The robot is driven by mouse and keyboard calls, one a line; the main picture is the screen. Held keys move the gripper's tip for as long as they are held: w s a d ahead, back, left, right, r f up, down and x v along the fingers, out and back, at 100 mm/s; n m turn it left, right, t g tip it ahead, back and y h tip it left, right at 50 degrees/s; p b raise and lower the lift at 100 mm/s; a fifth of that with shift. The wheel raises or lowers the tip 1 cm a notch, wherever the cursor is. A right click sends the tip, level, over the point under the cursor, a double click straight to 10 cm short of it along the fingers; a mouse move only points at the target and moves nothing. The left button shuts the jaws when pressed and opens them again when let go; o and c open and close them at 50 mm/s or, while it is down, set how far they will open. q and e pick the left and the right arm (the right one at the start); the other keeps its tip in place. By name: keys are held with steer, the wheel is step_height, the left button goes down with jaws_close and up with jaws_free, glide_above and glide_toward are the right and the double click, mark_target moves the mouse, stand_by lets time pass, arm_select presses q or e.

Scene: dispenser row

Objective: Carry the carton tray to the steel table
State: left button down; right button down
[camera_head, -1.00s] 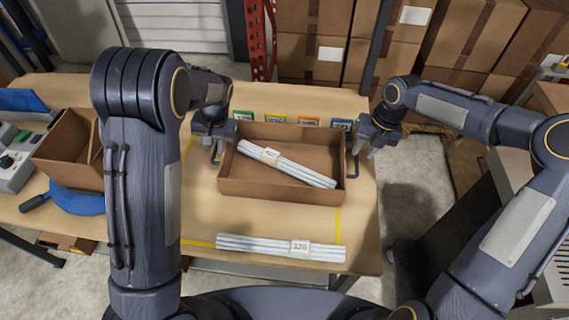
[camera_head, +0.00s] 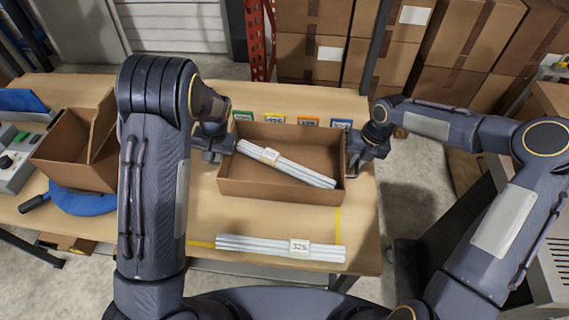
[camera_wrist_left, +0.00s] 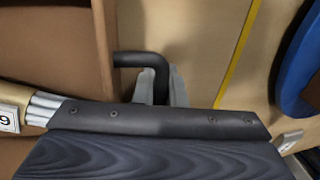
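The carton tray (camera_head: 285,190) is an open brown box on the wooden table, with a bundle of white rods (camera_head: 305,172) lying slantwise in it. My left gripper (camera_head: 213,152) is at the tray's left end, and my right gripper (camera_head: 366,152) at its right end. In the left wrist view a black handle (camera_wrist_left: 160,75) sticks out from the tray wall (camera_wrist_left: 103,45), with pale finger parts close on both sides of it. Whether the fingers press on the handle cannot be told. The right fingers are mostly hidden. I cannot make out the steel table for certain.
Another rod bundle (camera_head: 270,247) with a label lies on the wooden table (camera_head: 210,210) in front of the tray. Coloured labels (camera_head: 275,119) stand behind it. A smaller carton (camera_head: 75,150) and a blue disc (camera_head: 80,203) are at left. Stacked boxes (camera_head: 440,45) fill the back.

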arm_select(q)
steer(key=shift+r, duration=0.1)
arm_select(e)
steer(key=shift+r, duration=0.1)
